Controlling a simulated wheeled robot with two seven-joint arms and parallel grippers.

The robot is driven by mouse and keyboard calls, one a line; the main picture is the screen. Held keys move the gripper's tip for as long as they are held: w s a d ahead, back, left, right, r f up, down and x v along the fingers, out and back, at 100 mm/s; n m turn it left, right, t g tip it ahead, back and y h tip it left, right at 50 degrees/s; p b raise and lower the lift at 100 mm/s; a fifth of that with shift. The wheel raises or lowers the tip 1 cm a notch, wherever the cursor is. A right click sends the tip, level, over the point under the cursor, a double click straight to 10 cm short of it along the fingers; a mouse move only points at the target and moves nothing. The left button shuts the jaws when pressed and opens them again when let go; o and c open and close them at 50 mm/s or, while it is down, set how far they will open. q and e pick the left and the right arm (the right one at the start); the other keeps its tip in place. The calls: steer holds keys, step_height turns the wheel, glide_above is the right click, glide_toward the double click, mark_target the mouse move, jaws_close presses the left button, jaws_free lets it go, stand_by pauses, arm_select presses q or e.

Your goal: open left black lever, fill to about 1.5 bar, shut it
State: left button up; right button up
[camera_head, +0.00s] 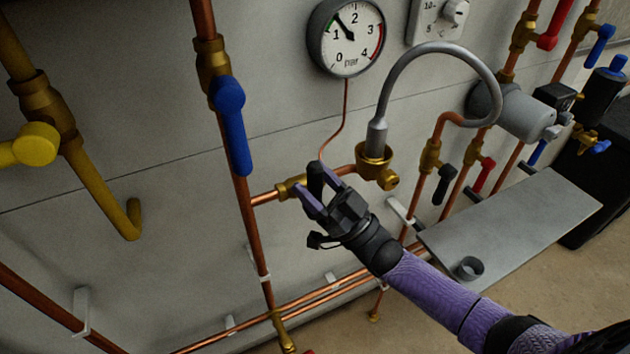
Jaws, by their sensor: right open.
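The left fill valve (291,187) is a brass body on a short horizontal copper pipe, left of the brass cup fitting under the grey braided hose (438,49). My right gripper (314,182) is open at this valve, its dark, purple-edged fingers just right of the brass body. The left black lever cannot be told apart from the dark fingers, so its angle and any contact are unclear. The round gauge (347,52) has its needle between 1 and 2, near 1.5 bar. A second black lever (443,186) hangs right of the hose. My left gripper is not in view.
A blue lever (231,125) is on the vertical pipe to the left, and a yellow handle (32,145) is at far left. A red lever (485,175) is to the right. A grey shelf (530,215) with a small cup (469,268) lies beside my right forearm.

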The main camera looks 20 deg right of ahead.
steer(key=b+v, duration=0.1)
steer(key=v, duration=0.9)
steer(key=shift+b, duration=0.3)
step_height(320, 180, down, 19)
steer(key=s+m+g+h, duration=0.2)
steer(key=m+g+h, duration=0.3)
steer(key=h, duration=0.6)
steer(key=s+f+g+h, duration=0.3)
steer(key=s+f+g, duration=0.4)
steer(key=s+f, duration=0.5)
steer(key=s+a+f+g, duration=0.1)
steer(key=s+f+g, duration=0.3)
steer(key=s, duration=0.5)
steer(key=s+a+f+g, duration=0.1)
steer(key=s+f+g, duration=0.3)
steer(key=s, duration=0.5)
steer(key=shift+s+a+f+n+g+h, duration=0.3)
steer(key=shift+s+a+f+n+h, duration=0.1)
steer(key=shift+f, duration=0.1)
